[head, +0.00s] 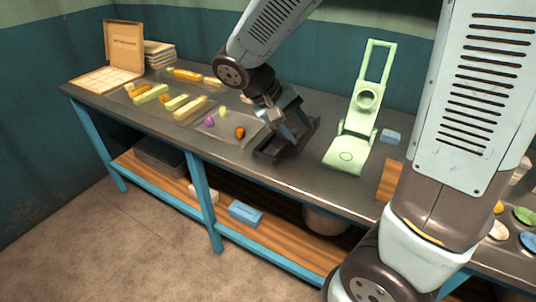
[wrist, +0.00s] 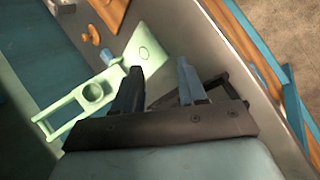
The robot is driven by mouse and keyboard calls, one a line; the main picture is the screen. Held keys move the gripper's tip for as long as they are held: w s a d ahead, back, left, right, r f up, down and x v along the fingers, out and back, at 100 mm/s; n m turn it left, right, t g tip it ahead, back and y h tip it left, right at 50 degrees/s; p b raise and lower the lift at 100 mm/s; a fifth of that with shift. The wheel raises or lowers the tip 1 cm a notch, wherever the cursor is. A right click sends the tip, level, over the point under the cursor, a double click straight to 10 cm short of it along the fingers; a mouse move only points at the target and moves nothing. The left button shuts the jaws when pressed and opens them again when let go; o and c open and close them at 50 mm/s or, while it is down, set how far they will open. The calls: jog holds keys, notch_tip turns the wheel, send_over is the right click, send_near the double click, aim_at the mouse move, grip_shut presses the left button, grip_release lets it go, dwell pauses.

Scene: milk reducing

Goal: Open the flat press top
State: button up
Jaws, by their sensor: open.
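A dark press-like device (head: 268,154) stands on the bench near the front edge, left of a pale green press. My gripper (head: 283,118) is right above or at this dark device, with its jaws apart and empty. In the wrist view, part of the dark frame (wrist: 222,82) shows beside the right finger of my gripper (wrist: 158,70); contact cannot be told. The pale green press (head: 345,156) has a flat base plate with a circle. Its round cup and long loop handle stand raised and tilted back.
A blue block (head: 390,136) and a wooden piece (head: 389,181) lie right of the green press. Trays with coloured pieces (head: 178,103) and an open box (head: 124,45) are to the left. Bare bench (head: 315,180) lies in front. A lower shelf (head: 170,188) holds containers.

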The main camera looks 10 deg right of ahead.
jog(key=w+a+f+n+t+h, duration=0.1)
jog(key=a+f+n+t+h, duration=0.2)
jog(key=a+f, duration=0.4)
jog(key=w+a+f+n+t+h, duration=0.1)
jog(key=a+f+t+h, duration=0.3)
jog(key=a, duration=0.6)
jog(key=shift+t, duration=0.5)
jog(key=x, duration=0.4)
jog(key=f+x, duration=0.1)
jog(key=x, duration=0.8)
jog(key=shift+w+d+f, duration=0.2)
jog(key=shift+d+f, duration=0.05)
jog(key=shift+f, duration=0.15)
jog(key=shift+c, duration=0.2)
